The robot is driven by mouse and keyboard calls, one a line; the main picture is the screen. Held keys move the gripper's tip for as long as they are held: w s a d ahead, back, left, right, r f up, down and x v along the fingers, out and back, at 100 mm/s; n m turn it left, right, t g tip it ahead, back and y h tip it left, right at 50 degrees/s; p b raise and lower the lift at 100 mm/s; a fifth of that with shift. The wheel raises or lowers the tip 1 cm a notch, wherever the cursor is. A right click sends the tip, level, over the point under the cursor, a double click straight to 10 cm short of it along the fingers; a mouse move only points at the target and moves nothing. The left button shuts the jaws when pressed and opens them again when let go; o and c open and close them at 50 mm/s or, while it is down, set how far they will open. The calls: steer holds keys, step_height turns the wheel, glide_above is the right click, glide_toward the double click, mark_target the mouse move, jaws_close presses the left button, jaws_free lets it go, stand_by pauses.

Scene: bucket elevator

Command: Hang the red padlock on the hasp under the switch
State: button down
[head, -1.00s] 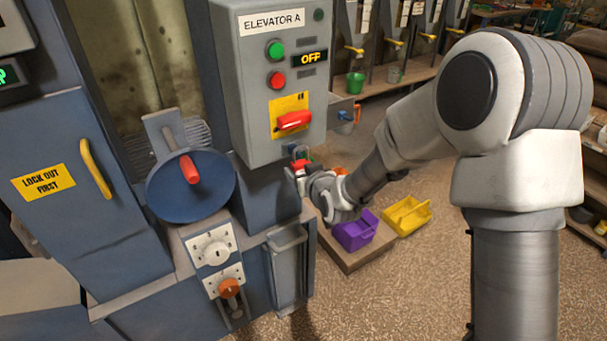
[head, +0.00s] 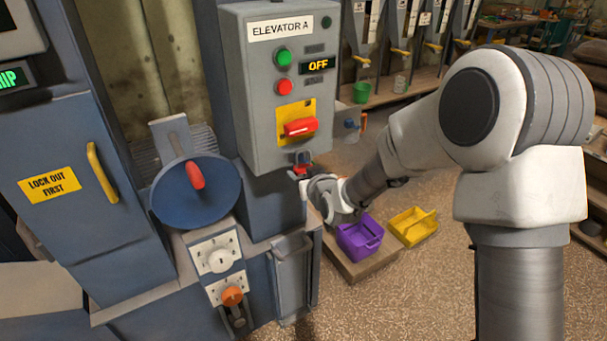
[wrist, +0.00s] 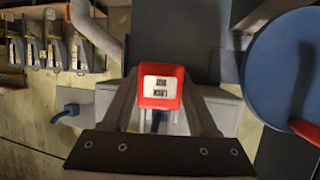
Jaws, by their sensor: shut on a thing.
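The red padlock (wrist: 161,82), with a white label, sits between the two fingers of my gripper (wrist: 163,100) in the wrist view. My gripper is shut on it. In the head view the padlock (head: 302,169) is small, just below the grey switch box (head: 275,150). The red switch handle (head: 300,126) lies roughly level on its yellow plate (head: 293,108), above the padlock. A small dark part (head: 303,157) shows between the box's underside and the padlock. I cannot tell hasp from shackle there, nor whether they are engaged.
A blue round disc (head: 172,200) with a red handle is to the left. A blue cabinet with a yellow handle (head: 101,172) is further left. A purple bin (head: 360,238) and a yellow bin (head: 412,226) are below my arm. The floor at right is open.

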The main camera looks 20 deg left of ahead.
steer(key=shift+f+b, duration=0.8)
steer(key=shift+b, duration=0.15)
steer(key=shift+c, duration=0.4)
jaws_free()
steer(key=s+d+b, duration=0.2)
steer(key=s+d, duration=0.4)
steer(key=d, duration=0.1)
steer(key=shift+s+d+f+b, duration=0.25)
steer(key=shift+d+f+b, duration=0.05)
steer(key=shift+b, duration=0.1)
stand_by(1.0)
stand_by(0.3)
